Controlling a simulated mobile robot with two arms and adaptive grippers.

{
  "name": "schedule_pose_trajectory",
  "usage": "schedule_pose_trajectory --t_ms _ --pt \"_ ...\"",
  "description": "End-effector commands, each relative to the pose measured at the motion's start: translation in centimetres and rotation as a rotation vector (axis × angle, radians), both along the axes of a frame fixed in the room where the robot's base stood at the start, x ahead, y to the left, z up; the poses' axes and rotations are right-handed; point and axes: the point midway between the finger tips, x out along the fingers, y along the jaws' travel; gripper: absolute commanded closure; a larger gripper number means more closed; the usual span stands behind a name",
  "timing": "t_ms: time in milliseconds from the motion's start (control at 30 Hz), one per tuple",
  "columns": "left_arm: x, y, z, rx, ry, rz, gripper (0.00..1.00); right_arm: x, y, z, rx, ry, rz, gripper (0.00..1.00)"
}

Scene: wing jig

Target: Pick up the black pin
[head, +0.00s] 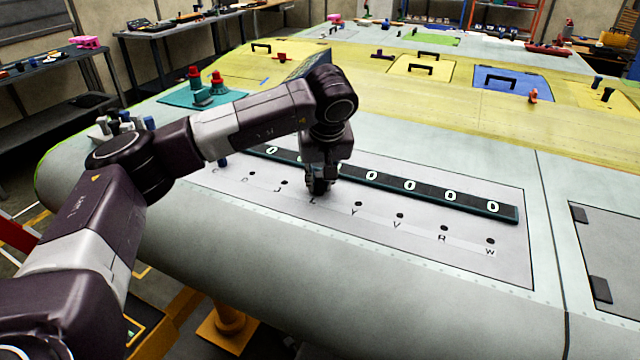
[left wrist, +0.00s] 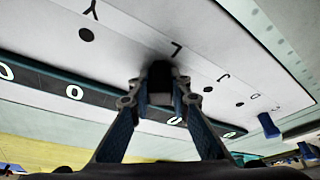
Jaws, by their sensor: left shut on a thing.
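My left gripper (head: 318,186) reaches down to the pale lettered panel (head: 480,270) on the wing. In the left wrist view its two fingers (left wrist: 160,98) are closed on a dark block-like thing, the black pin (left wrist: 160,72). The pin is at the panel beside the letter L, in line with the row of holes. Whether its lower end sits in a hole or is clear of it is hidden. My right gripper is not in view.
A dark strip with white rings (head: 440,196) lies just behind the holes. A blue pin (left wrist: 268,125) stands further along the row, and holes Y, V, R and W look empty. A teal mat (head: 175,97) with red-topped items lies at the back left.

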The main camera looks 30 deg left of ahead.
Motion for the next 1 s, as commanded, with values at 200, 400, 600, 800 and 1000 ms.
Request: schedule_pose_trajectory --t_ms 200,400,600,800,1000 --pt "0.0 0.0 0.0 -0.001 -0.001 0.0 1.0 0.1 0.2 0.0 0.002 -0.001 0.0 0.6" --pt "0.1 0.0 0.6 0.0 -0.002 0.001 1.0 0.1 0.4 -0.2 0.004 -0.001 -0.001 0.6" --pt "0.1 0.0 3.1 -0.001 -0.006 0.001 1.0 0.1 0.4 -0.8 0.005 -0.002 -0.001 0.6" --pt "0.1 -0.1 8.4 -0.002 -0.007 0.001 1.0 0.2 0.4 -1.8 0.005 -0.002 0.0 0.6" --pt "0.1 -0.1 14.3 -0.001 -0.006 0.0 1.0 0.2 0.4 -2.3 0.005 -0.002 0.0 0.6"
